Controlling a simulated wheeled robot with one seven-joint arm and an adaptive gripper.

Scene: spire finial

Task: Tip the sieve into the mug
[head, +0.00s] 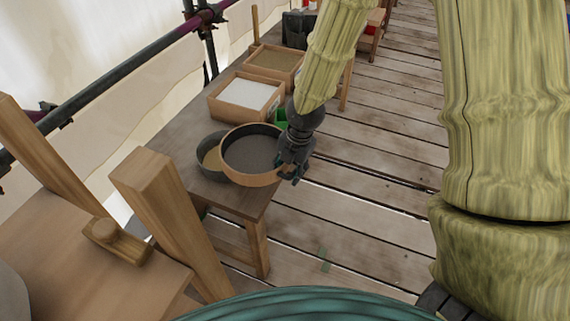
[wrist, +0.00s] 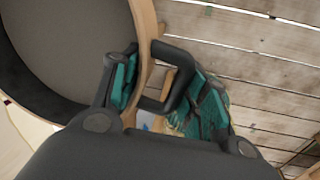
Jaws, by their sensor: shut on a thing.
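The sieve (head: 251,153) is a round, shallow wooden hoop with a dark grey mesh. My gripper (head: 291,166) is shut on its right side, and the sieve is roughly level over the near end of the table. In the wrist view the sieve's rim (wrist: 146,60) and a dark handle loop (wrist: 184,75) lie between the teal-padded fingers (wrist: 160,95). Whether anything lies in the sieve is unclear.
The table (head: 178,141) also holds a box of white material (head: 245,93), a box of tan material (head: 273,62) and a small green object (head: 281,117). A wooden post (head: 165,210) rises in front. Plank floor (head: 370,190) is open on the right.

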